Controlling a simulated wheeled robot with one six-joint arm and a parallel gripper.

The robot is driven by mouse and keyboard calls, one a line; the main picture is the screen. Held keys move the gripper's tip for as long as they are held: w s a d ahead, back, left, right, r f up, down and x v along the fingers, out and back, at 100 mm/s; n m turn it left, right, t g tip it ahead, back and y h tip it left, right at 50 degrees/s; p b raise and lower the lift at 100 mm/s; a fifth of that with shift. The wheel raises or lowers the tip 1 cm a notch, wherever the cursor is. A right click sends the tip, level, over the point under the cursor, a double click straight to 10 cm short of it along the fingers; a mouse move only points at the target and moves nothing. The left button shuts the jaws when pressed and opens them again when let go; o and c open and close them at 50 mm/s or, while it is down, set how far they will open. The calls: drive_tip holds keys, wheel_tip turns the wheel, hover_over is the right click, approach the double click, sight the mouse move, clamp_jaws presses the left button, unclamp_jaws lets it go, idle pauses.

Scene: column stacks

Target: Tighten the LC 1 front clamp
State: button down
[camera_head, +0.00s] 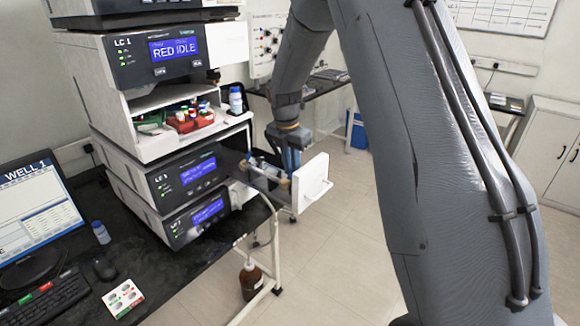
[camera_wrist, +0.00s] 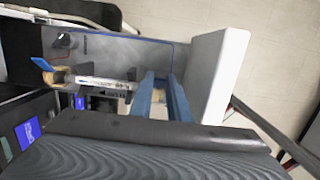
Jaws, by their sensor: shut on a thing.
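An open drawer with a white front panel (camera_head: 312,182) projects from the right side of the lower instrument units; the panel also shows in the wrist view (camera_wrist: 215,75). A slim column (camera_wrist: 100,82) with a printed label lies in the drawer. A tan clamp piece (camera_head: 284,183) is at its front end, near the panel. My gripper (camera_head: 291,160), with blue fingers, reaches down there. In the wrist view my gripper (camera_wrist: 160,84) is shut on the tan front clamp (camera_wrist: 158,98), which the fingers partly hide. The other clamp (camera_wrist: 43,70), yellowish, is at the column's far end.
A monitor (camera_head: 35,210) and keyboard (camera_head: 45,300) stand at left. The floor right of the drawer is open.

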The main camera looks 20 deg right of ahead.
drive_tip(key=shift+w+d+f+g+y, duration=0.25)
drive_tip(key=shift+d+g+y, duration=0.15)
drive_tip(key=shift+y, duration=0.1)
idle(0.3)
drive_tip(key=c, duration=1.7)
unclamp_jaws()
drive_tip(key=shift+r, duration=0.1)
drive_tip(key=shift+r+b, duration=1.75)
drive_tip(key=shift+r, duration=2.05)
